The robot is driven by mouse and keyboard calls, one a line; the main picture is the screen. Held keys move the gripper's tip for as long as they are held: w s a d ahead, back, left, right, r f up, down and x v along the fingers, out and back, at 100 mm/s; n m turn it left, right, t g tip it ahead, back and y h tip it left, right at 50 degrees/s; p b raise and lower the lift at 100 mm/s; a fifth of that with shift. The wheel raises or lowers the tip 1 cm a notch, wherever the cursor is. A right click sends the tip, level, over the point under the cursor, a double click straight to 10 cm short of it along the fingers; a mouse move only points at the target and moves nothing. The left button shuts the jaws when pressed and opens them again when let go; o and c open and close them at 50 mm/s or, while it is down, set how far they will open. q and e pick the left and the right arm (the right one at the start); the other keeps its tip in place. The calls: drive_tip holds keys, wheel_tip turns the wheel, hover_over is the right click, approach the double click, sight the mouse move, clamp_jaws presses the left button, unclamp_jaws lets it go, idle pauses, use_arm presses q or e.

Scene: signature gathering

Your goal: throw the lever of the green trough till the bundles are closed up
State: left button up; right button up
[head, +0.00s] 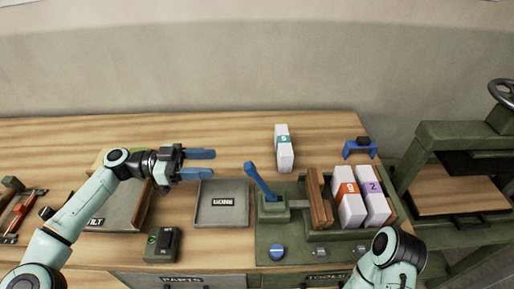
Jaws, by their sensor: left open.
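The green trough (345,250) sits at the front right of the bench. Its blue lever (261,182) rises from a green block at the left end and leans up and left. A brown wooden block (319,199) stands in the trough. To its right are two white bundles side by side, one with an orange label (346,203) and one with a purple label (373,208). My left gripper (206,163) is open and empty, left of the lever and apart from it, its blue fingers pointing right. My right arm shows at the bottom right, its gripper out of view.
A white bundle with a teal label (284,158) stands behind the trough. A grey tray (222,219) lies left of the lever. A dark device (162,245), a blue stand (360,149) and a green press (450,150) are around. The back left bench is clear.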

sight(250, 164)
use_arm(q)
drive_tip(key=d, duration=0.4)
drive_tip(key=d+p, duration=0.1)
drive_tip(key=d, duration=0.7)
drive_tip(key=shift+s+r, duration=0.15)
drive_tip(key=shift+s, duration=0.2)
drive_tip(key=shift+w+d+p, duration=0.1)
drive_tip(key=shift+d+p, duration=0.2)
drive_tip(key=shift+d, duration=0.35)
clamp_jaws()
